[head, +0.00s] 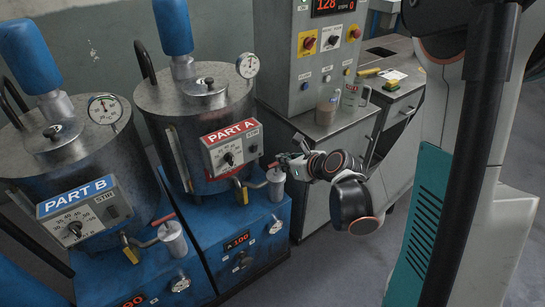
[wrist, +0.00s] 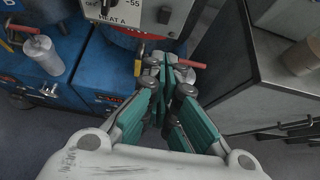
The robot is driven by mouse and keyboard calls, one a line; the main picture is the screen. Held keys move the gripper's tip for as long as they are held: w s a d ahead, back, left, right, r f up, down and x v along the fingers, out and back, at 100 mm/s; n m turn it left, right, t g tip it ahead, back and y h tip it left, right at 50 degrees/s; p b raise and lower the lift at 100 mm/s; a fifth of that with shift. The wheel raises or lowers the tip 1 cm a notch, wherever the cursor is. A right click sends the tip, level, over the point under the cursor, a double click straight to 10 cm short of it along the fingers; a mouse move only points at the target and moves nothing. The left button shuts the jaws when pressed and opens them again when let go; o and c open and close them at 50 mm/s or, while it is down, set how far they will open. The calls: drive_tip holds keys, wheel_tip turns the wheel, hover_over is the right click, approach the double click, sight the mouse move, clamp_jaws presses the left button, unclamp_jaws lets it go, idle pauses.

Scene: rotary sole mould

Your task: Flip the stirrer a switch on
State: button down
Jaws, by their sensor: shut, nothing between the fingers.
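The Part A control box (head: 232,148) has a red PART A label, a black dial and a small panel marked STIR (head: 252,137). A small switch (head: 253,149) sits under that word; its position is too small to tell. My gripper (head: 283,160) is just right of the box, apart from it as far as I can tell. In the wrist view the lower part of the box shows at the top, with a HEAT A label and a small round control (wrist: 164,15). My gripper (wrist: 166,68) is shut and empty below it, over a red-handled valve.
The Part A tank (head: 195,100) stands behind the box on a blue base (head: 240,230). A red-handled valve and grey cup (head: 276,184) are below my gripper. A grey cabinet (head: 330,150) stands right. The Part B tank (head: 80,140) is left.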

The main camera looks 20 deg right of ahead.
drive_tip(key=b, duration=0.3)
approach(256, 151)
wheel_tip(256, 151, down, 4)
drive_tip(key=shift+w+a+r, duration=0.2)
drive_tip(key=shift+w, duration=0.35)
drive_tip(key=shift+w+a+r, duration=0.25)
drive_tip(key=shift+w, duration=0.35)
drive_tip(key=shift+w+a+r, duration=0.2)
drive_tip(key=shift+w, duration=0.35)
